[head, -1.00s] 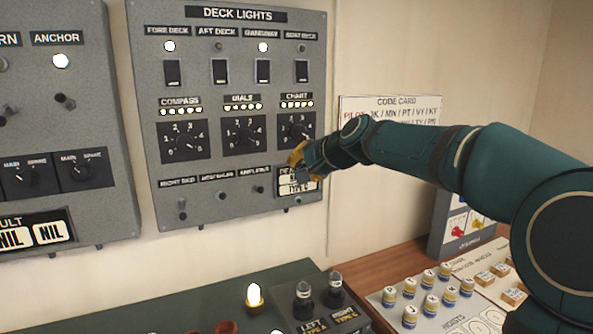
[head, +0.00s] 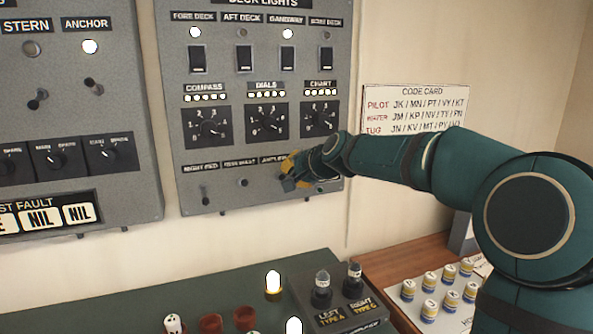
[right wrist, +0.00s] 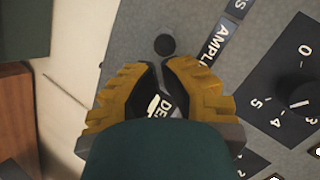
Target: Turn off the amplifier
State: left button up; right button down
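The amplifier switch is a small round dark knob (right wrist: 165,45) on the grey panel, next to a label reading "AMPL" (right wrist: 213,42) in the right wrist view. In the head view the label (head: 272,160) is partly covered and my right gripper hides the switch below it. My right gripper (head: 287,172) has yellow fingers and is at the lower right of the deck lights panel (head: 263,70). My left gripper is not in view.
Other toggles, including the night red switch (head: 205,192), sit left along the panel's bottom row. Rotary dials (head: 266,121) are above. Below is a green desk with a lit lamp (head: 273,284) and two black-based fittings (head: 322,290). A code card (head: 415,108) hangs at right.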

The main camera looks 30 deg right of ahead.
jog(key=shift+s+a+f+b, duration=0.1)
jog(key=shift+s+f+b, duration=0.15)
jog(key=shift+f+b, duration=0.4)
dwell(1.0)
jog(key=shift+s+f+b, duration=0.1)
jog(key=shift+f+b, duration=0.6)
jog(key=shift+f, duration=0.05)
jog(key=shift+a+f+b, duration=0.15)
jog(key=shift+f+b, duration=0.25)
jog(key=shift+f, duration=0.05)
dwell(1.8)
jog(key=shift+r, duration=0.1)
jog(key=shift+r+p, duration=0.75)
